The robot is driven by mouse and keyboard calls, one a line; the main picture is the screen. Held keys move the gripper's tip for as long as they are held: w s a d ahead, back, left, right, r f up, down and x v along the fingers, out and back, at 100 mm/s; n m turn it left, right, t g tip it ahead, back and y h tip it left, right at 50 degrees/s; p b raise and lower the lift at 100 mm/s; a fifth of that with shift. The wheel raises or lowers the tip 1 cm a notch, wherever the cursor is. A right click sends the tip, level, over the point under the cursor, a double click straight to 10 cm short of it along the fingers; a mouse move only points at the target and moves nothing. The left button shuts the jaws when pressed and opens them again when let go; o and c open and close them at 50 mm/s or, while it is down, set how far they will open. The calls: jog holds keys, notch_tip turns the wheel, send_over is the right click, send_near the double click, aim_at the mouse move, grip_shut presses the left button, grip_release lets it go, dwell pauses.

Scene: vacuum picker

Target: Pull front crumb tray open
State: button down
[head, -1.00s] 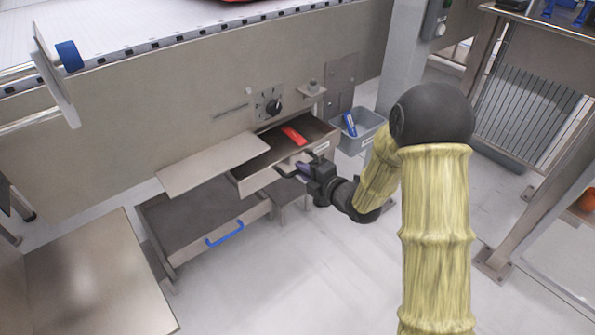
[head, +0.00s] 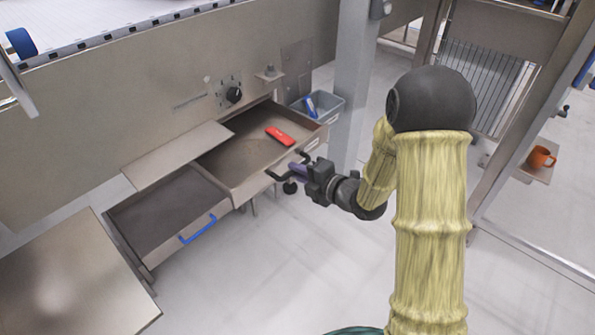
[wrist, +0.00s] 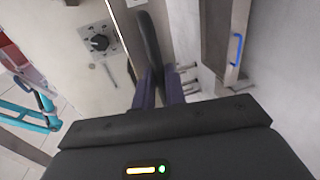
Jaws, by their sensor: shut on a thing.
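A grey metal tray (head: 238,159), pulled well out of the machine's front panel, has a black bar handle (head: 276,176) on its front face. My gripper (head: 298,171) is shut on this black handle, in front of the tray. In the wrist view the handle (wrist: 149,42) stands between my two purple fingers (wrist: 158,92), which hide part of it. A second tray (head: 165,207), lower and to the left, has a blue handle (head: 198,229) and is also out. I cannot tell from labels which is the crumb tray.
A red object (head: 280,136) lies inside the held tray. A flat panel (head: 178,154) sticks out above the lower tray. A grey bin (head: 327,103) and a post stand behind right. A metal table (head: 70,275) is at front left. The floor (head: 280,270) in front is clear.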

jog(key=c, duration=1.5)
grip_release()
jog(key=shift+w+d, duration=0.15)
jog(key=shift+w, duration=0.05)
jog(key=p+v, duration=1.3)
jog(key=v, duration=0.4)
jog(key=shift+s+r, duration=0.1)
jog(key=shift+s, duration=0.15)
jog(key=shift+w, duration=0.1)
